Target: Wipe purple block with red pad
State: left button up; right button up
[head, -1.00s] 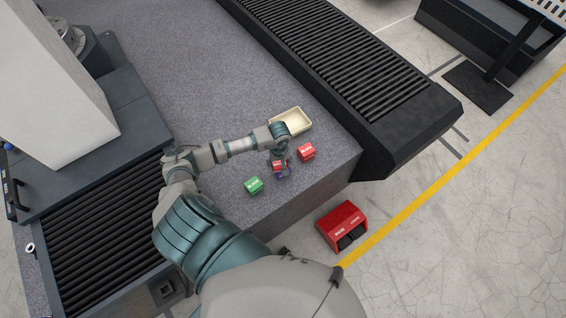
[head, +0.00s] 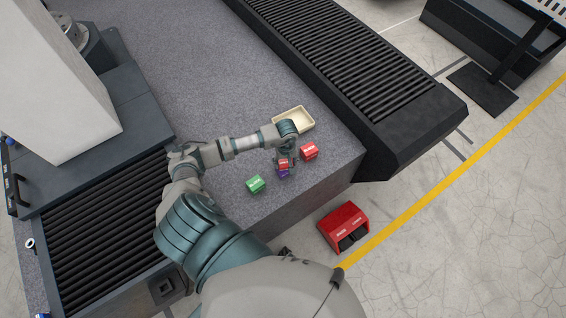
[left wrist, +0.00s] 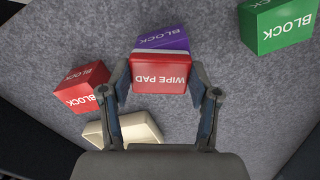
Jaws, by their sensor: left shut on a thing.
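My left gripper (head: 283,162) is shut on the red wipe pad (left wrist: 160,73), which shows between the two fingers in the left wrist view. The purple block (left wrist: 164,39) lies right at the pad, partly hidden by it; in the head view the purple block (head: 283,174) shows just below the pad. The pad seems to lie over or against the block; I cannot tell whether they touch. My right gripper is not in view.
A green block (head: 256,184) lies left of the purple block, and a red block (head: 309,151) to its right. A cream tray (head: 308,124) stands behind on the granite bed. The bed's front edge is close. A red box (head: 343,228) is on the floor.

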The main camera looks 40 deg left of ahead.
pick_arm(q)
jog(key=shift+w+d, duration=0.25)
jog(key=shift+d, duration=0.05)
jog(key=shift+s+a, duration=0.1)
jog(key=shift+s+a+f, duration=0.1)
jog(key=shift+s+a, duration=0.7)
jog(key=shift+s, duration=0.2)
jog(key=shift+w+d, duration=0.1)
jog(key=shift+w+d+b, duration=0.2)
jog(key=shift+d+b, duration=0.05)
jog(key=shift+b, duration=0.05)
jog(key=shift+w+d+b, duration=0.3)
jog(key=shift+w+d, duration=0.25)
jog(key=shift+w, duration=0.2)
jog(key=shift+a, duration=0.1)
